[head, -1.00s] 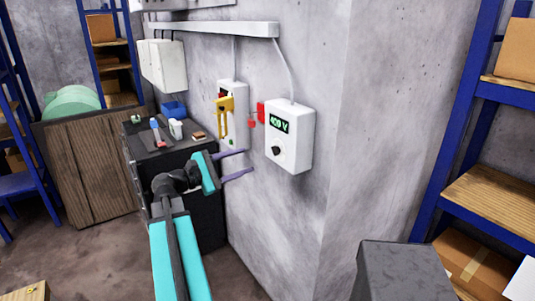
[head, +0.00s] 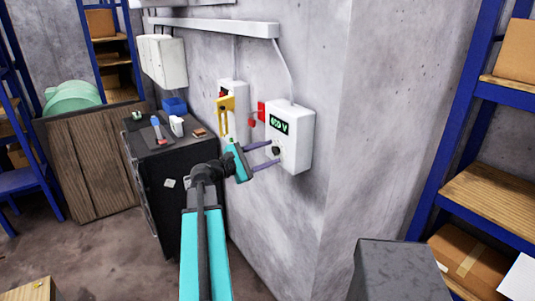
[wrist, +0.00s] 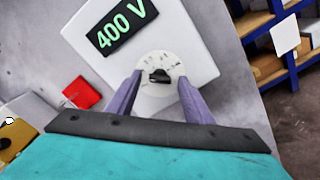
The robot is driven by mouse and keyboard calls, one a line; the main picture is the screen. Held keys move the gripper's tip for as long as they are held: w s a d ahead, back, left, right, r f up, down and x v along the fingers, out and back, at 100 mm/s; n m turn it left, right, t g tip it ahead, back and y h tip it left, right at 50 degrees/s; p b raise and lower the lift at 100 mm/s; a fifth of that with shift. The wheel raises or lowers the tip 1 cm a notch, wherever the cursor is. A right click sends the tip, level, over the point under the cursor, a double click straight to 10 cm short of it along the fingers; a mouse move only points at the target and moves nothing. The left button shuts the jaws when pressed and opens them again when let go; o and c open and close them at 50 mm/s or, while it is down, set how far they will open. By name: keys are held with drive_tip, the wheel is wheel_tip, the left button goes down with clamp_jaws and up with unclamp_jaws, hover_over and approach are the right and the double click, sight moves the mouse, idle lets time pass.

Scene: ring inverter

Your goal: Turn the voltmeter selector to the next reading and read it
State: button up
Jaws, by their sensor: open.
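The voltmeter (head: 300,132) is a white box on the grey wall. Its green display (wrist: 122,25) reads 400 V in the wrist view. Below the display is the selector, a black knob (wrist: 159,76) on a round pale dial (wrist: 165,62); it also shows in the head view (head: 276,150). My gripper (head: 272,154) is open, its two purple fingers pointing at the box. In the wrist view the fingers (wrist: 158,85) stand to the left and right of the knob, with a gap on each side. I cannot tell how far the tips are from the dial face.
A second white box with a yellow handle (head: 227,105) is on the wall to the left, with a red tag (head: 261,111) between the boxes. A black cabinet (head: 190,190) with small items on top stands below. Blue shelving (head: 460,130) is at the right.

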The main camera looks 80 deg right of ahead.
drive_tip(key=c, duration=1)
drive_tip(key=shift+a+f, duration=0.1)
drive_tip(key=shift+a, duration=0.25)
drive_tip(key=shift+c, duration=0.2)
drive_tip(key=shift+d, duration=0.25)
drive_tip(key=m+b, duration=0.1)
drive_tip(key=b, duration=0.1)
drive_tip(key=shift+f+b, duration=0.1)
drive_tip(key=shift+b, duration=0.3)
drive_tip(key=shift+d+r+m+b, duration=0.1)
drive_tip(key=shift+r+m+b, duration=0.05)
drive_tip(key=shift+m+b, duration=2.3)
drive_tip(key=shift+r+m+b, duration=0.1)
drive_tip(key=shift+m+b, duration=1.45)
drive_tip(key=shift+b, duration=1.75)
drive_tip(key=shift+r, duration=0.1)
